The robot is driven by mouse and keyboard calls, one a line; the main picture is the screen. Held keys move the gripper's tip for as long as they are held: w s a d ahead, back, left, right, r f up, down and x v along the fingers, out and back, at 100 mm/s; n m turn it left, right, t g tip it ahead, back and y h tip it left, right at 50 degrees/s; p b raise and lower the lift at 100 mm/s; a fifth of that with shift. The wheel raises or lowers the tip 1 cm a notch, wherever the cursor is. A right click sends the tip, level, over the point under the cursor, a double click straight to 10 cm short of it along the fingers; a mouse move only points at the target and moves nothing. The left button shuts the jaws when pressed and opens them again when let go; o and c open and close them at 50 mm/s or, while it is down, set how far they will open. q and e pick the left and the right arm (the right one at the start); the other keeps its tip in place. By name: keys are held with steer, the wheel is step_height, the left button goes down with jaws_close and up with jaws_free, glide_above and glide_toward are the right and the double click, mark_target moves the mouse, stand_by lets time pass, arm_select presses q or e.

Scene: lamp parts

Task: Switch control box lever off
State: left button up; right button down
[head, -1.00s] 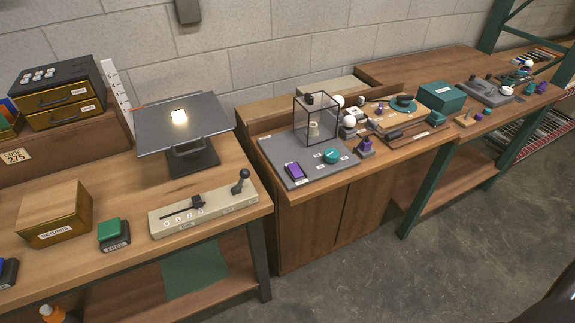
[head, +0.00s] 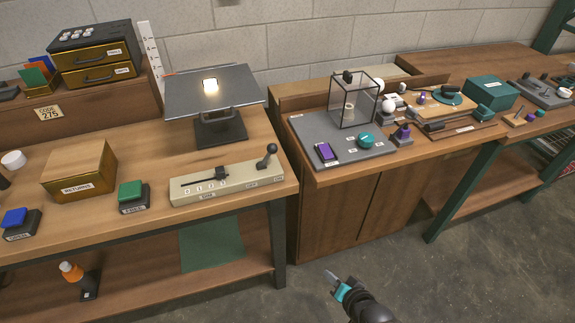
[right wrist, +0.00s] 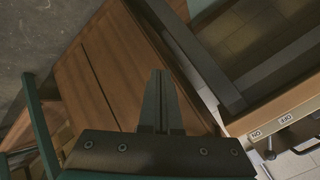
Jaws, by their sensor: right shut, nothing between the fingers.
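The cream control box (head: 227,183) lies on the left workbench near its front right corner in the head view. Its black lever (head: 270,153) with a round knob stands at the right end, beside the ON label and leaning slightly right. A slider sits left of it. In the right wrist view, the box's labelled front face (right wrist: 270,127) shows at the right edge, with part of a dark piece behind. My right gripper (head: 330,276) is shut and empty, low in front of the benches and well apart from the lever. Its closed fingers (right wrist: 158,76) also show in the wrist view. My left gripper is out of view.
A dark lamp (head: 212,90) with a lit panel stands behind the box. A green button (head: 131,190) and a RETURNS box (head: 80,171) stand to its left. A second bench with a grey board (head: 350,152) is on the right. The floor (head: 400,270) in front is clear.

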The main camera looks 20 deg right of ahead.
mark_target(267, 157)
arm_select(q)
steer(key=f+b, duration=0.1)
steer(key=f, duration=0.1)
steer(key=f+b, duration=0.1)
steer(key=b, duration=0.1)
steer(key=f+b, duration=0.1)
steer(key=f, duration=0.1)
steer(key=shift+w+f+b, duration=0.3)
arm_select(e)
steer(key=w+r+m+t, duration=0.2)
steer(key=w+r+m, duration=0.1)
steer(key=r, duration=0.5)
steer(key=w+r+m+t, duration=0.3)
steer(key=w+r+m, duration=0.1)
steer(key=w+r, duration=0.2)
steer(key=w+r+m+t+y, duration=0.1)
steer(key=w+r+m+t, duration=0.2)
steer(key=r, duration=0.6)
steer(key=shift+w+r+m, duration=0.3)
steer(key=shift+w, duration=0.35)
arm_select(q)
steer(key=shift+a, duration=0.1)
arm_select(e)
steer(key=shift+w, duration=0.1)
